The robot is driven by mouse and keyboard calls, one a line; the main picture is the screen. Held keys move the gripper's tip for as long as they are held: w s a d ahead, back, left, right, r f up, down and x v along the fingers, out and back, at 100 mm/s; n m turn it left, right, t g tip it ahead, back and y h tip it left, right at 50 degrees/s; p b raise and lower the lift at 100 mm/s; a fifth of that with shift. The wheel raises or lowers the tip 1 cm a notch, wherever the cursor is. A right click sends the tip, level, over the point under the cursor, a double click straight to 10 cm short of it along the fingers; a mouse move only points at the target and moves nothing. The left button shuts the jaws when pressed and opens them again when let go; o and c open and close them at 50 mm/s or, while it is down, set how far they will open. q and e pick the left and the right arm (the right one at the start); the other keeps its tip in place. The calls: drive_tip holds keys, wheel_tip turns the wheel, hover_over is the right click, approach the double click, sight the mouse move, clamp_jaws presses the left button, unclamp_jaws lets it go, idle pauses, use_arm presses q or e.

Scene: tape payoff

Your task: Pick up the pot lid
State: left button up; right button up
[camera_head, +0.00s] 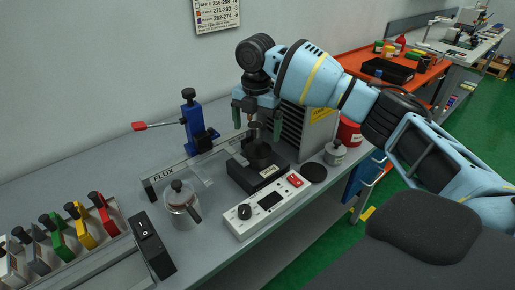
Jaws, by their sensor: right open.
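A small dark pot (259,158) stands on a black square base on the grey bench, near the middle of the view. Its dark round top, with a small upright knob (253,132), looks like the pot lid. My right gripper (257,121) points down above the pot. Its two green-tipped fingers are apart, one on each side of the knob in the picture. I cannot tell whether either finger touches it. Nothing is seen held. My left gripper is not in view.
A white control box (262,205) stands in front of the pot. A black disc (314,172) lies to its right. A clear jar (180,208) and a blue clamp (194,122) stand left. A knobbed canister (335,153) and a grey finned block (303,128) stand right.

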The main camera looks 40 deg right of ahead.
sight(258, 141)
drive_tip(key=f, duration=0.4)
drive_tip(key=shift+s, duration=0.35)
drive_tip(key=shift+f, duration=0.55)
drive_tip(key=c, duration=1.1)
